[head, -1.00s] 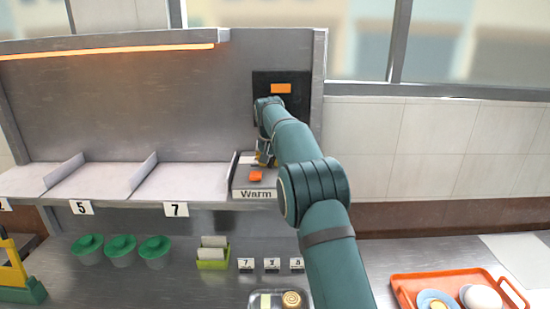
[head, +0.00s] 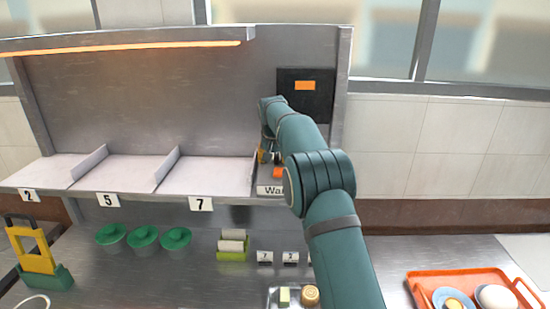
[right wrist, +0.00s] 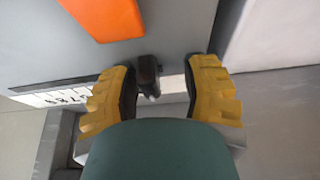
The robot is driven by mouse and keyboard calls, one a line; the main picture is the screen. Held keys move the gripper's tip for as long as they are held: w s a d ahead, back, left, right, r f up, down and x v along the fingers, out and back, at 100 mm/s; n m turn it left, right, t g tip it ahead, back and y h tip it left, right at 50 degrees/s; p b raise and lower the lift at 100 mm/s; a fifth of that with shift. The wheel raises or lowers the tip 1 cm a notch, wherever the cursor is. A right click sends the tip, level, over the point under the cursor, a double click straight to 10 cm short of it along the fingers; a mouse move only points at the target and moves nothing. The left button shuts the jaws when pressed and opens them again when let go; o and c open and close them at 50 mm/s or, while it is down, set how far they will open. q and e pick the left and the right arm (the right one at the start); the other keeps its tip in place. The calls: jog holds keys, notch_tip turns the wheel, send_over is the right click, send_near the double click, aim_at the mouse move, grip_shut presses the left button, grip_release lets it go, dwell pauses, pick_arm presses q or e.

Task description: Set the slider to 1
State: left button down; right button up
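The box marked "Warm" (head: 268,190) stands at the right end of the shelf, partly hidden by my right arm. An orange block (head: 278,172) is on it; a large orange piece (right wrist: 105,16) shows in the right wrist view. My right gripper (head: 265,157) is at the box. In the right wrist view its yellow fingers (right wrist: 160,92) are apart, with a small dark knob (right wrist: 148,76) between them, nearer the left finger. A pale slot or strip lies by the knob. A white scale strip (right wrist: 62,97) with blurred marks lies to the left; the slider's setting is not readable. My left gripper is out of view.
A black panel with an orange display (head: 305,85) is on the back wall. Green-lidded pots (head: 143,238), a green holder (head: 232,246) and a yellow-green stand (head: 36,262) are on the counter. An orange tray (head: 412,282) is at the right.

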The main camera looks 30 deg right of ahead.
jog(key=shift+s+d+r, duration=0.1)
jog(key=shift+s+d, duration=0.05)
jog(key=shift+s+r, duration=0.1)
jog(key=shift+r, duration=0.1)
jog(key=v, duration=1.1)
jog(key=shift+a+r, duration=0.2)
jog(key=shift+a, duration=0.05)
jog(key=shift+f, duration=0.1)
